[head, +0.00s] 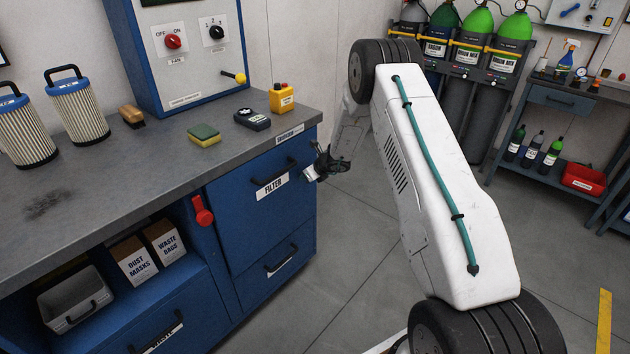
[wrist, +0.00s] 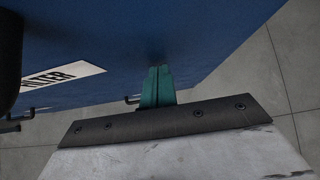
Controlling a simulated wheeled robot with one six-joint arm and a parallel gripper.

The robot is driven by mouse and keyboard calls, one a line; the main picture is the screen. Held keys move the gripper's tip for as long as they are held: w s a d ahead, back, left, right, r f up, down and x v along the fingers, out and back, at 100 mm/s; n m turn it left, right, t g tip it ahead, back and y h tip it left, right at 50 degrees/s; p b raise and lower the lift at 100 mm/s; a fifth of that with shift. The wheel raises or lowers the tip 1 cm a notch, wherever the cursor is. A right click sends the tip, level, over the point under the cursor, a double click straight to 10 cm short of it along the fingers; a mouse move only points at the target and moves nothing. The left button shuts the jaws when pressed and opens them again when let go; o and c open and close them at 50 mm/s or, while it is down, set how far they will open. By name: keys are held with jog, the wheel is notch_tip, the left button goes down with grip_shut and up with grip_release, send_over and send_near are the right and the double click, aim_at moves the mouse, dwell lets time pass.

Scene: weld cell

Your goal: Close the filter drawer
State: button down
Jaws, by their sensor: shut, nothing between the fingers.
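The filter drawer is a blue front with a white FILTER label (head: 272,187) and a black bar handle (head: 273,172), in the upper right of the cabinet. It looks flush or nearly flush with the cabinet; I cannot tell whether a small gap is left. My gripper (head: 318,165) is at the right end of this front, to the right of the handle. In the wrist view, my gripper's teal fingers (wrist: 157,82) are together and empty, with their tips at or very near the blue front (wrist: 190,40). Part of the label (wrist: 62,78) shows left of them.
A lower drawer with its own handle (head: 281,260) is below. The worktop (head: 110,175) holds filters, a sponge (head: 204,135), a meter (head: 252,119) and a yellow box (head: 282,98). A red lever (head: 202,212) sits left of the drawer. The floor right of the cabinet is clear.

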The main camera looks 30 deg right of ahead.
jog(key=shift+w+a+r, duration=0.1)
jog(key=shift+w+a, duration=0.15)
jog(key=shift+w, duration=0.35)
jog(key=shift+w+a+r, duration=0.1)
jog(key=shift+w+a, duration=0.1)
jog(key=shift+w, duration=0.35)
jog(key=shift+w+a, duration=0.1)
jog(key=s+d+r, duration=0.4)
jog(key=s+r, duration=0.2)
jog(key=s, duration=0.5)
jog(key=shift+d+r, duration=0.25)
jog(key=shift+r, duration=0.05)
